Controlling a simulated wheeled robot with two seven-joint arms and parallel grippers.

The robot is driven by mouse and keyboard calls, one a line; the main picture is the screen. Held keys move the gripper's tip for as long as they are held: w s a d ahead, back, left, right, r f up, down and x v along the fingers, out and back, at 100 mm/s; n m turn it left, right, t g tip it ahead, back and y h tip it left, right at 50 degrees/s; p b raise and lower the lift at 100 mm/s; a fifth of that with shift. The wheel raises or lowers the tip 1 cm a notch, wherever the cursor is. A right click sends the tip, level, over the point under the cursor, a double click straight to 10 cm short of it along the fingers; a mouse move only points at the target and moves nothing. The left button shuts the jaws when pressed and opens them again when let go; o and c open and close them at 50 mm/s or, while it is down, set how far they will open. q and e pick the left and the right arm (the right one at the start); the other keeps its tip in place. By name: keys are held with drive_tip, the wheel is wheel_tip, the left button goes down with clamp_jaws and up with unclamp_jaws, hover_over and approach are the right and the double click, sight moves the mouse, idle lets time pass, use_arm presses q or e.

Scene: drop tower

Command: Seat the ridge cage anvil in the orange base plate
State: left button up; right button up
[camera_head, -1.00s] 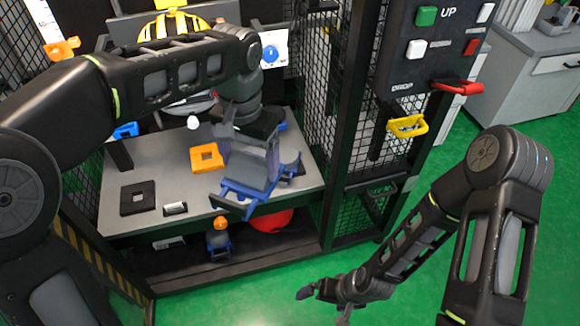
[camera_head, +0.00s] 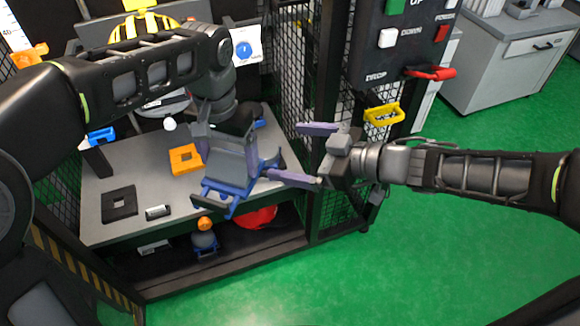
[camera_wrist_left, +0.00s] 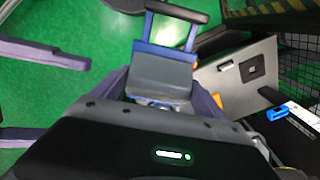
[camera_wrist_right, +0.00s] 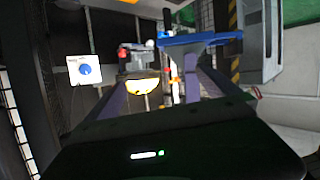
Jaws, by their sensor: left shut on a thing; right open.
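My left gripper (camera_head: 232,150) is shut on a grey block with a blue frame, which I take to be the ridge cage anvil (camera_head: 226,170). It is held tilted above the front of the table. In the left wrist view the anvil (camera_wrist_left: 163,75) sits between the fingers, with a dark crossbar at its far end. The orange base plate (camera_head: 185,158), a flat square with a square hole, lies on the table left of the anvil. My right gripper (camera_head: 303,153) is open and empty just right of the anvil. In the right wrist view a blue bar (camera_wrist_right: 195,40) shows beyond its fingers.
A black plate (camera_head: 118,204) with a square hole and a small dark cylinder (camera_head: 158,212) lie at the table's front left. A red dome (camera_head: 256,217) and an orange-topped piece (camera_head: 204,238) are on the lower shelf. Mesh panels and a button panel (camera_head: 405,45) stand right.

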sight(238, 168)
use_arm(q)
drive_tip(key=shift+r, duration=0.1)
use_arm(e)
drive_tip(key=s, duration=0.1)
drive_tip(key=s+a+g, duration=0.1)
drive_tip(key=s+f+g, duration=0.1)
drive_tip(key=shift+s+a+y, duration=0.2)
drive_tip(key=shift+y, duration=0.1)
drive_tip(key=shift+f, duration=0.1)
drive_tip(key=x, duration=1.2)
drive_tip(key=shift+c, duration=0.2)
drive_tip(key=c, duration=1.7)
use_arm(q)
drive_tip(key=o, duration=2)
drive_tip(key=shift+c, duration=0.2)
